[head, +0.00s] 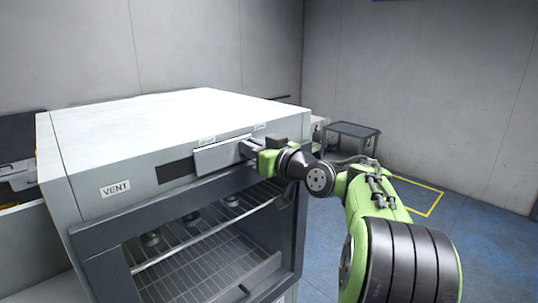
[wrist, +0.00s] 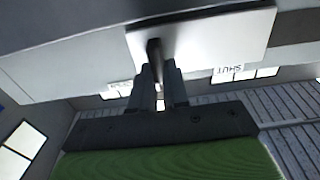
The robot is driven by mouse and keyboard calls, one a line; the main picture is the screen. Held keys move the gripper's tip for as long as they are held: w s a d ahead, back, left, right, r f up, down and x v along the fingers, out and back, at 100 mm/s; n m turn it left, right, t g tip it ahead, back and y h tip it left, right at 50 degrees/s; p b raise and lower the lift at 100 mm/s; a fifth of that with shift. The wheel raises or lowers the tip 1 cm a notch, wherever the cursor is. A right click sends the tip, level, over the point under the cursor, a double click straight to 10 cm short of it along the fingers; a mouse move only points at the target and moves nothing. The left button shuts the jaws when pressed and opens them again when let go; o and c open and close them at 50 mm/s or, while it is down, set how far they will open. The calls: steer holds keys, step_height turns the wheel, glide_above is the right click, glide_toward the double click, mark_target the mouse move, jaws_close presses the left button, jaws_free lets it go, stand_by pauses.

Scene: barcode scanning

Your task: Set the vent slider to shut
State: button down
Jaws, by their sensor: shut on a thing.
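The vent slider (head: 218,158) is a pale grey plate on the upper front of a white cabinet (head: 110,150). A dark vent opening (head: 174,173) shows at its left in the head view. My gripper (head: 246,150) is at the plate's right part. In the wrist view my gripper (wrist: 158,82) is shut on the slider's dark upright handle (wrist: 154,52), in front of the plate (wrist: 205,40). An upside-down SHUT label (wrist: 232,72) is right of the handle there. Another label (wrist: 118,90) is to the left, its text unreadable.
A VENT label (head: 115,188) is on the cabinet's left front. Below is a dark-framed door (head: 100,240) with wire racks and several small items inside. A grey cart (head: 352,132) stands behind my arm at the right. Blue floor (head: 480,240) is open at the right.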

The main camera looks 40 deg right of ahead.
mark_target(209, 154)
steer(key=a+b, duration=0.3)
steer(key=a, duration=0.6)
steer(key=shift+s+a+b, duration=0.1)
steer(key=shift+b, duration=0.2)
steer(key=c, duration=1.1)
jaws_free()
steer(key=shift+a, duration=0.2)
steer(key=shift+d, duration=0.1)
